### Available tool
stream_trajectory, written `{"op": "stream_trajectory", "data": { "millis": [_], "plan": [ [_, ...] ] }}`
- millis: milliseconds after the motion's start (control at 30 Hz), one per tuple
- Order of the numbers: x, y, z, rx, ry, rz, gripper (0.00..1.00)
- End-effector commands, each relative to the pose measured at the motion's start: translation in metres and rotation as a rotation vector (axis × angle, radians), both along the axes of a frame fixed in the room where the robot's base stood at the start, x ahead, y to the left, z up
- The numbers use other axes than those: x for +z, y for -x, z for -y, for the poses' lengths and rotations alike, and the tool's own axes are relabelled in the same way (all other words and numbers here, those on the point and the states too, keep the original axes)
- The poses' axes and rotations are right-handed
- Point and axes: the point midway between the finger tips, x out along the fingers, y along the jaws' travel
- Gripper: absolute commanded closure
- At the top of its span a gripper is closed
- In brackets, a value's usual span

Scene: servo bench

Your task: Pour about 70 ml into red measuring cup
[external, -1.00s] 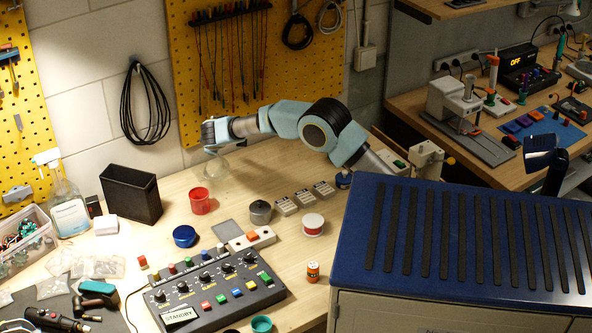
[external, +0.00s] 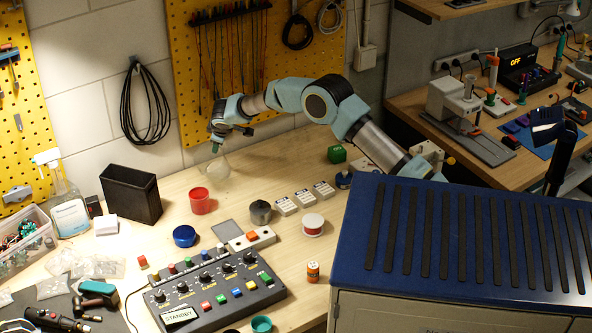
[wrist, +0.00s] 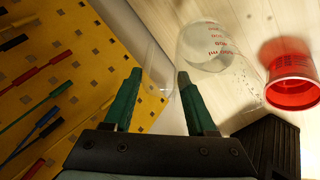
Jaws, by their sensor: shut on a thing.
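The red measuring cup (external: 200,201) stands upright on the bench, below and left of my gripper in the external view. It also shows at the right of the wrist view (wrist: 293,82). A clear beaker (external: 217,167) with red ml marks hangs at my gripper (external: 216,149), behind and a little right of the red cup. In the wrist view my green fingers (wrist: 158,78) are shut on the beaker (wrist: 208,45), apart across its clear wall. The beaker is above the bench, beside the cup and not over it. Its liquid level is unclear.
A black bin (external: 131,195) stands left of the red cup. A pegboard (external: 205,60) rises close behind my gripper.

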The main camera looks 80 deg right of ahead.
Motion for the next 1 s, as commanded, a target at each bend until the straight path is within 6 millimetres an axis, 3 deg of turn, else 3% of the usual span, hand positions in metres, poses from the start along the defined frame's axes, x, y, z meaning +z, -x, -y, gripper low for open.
{"op": "stream_trajectory", "data": {
  "millis": [67, 533, 1000],
  "plan": [
    [0.006, 0.001, 0.006, -0.003, -0.025, 0.005, 1.0],
    [-0.021, 0.006, 0.048, -0.004, -0.339, 0.046, 1.0],
    [-0.036, 0.007, 0.062, 0.001, -0.498, 0.059, 1.0]
  ]
}}
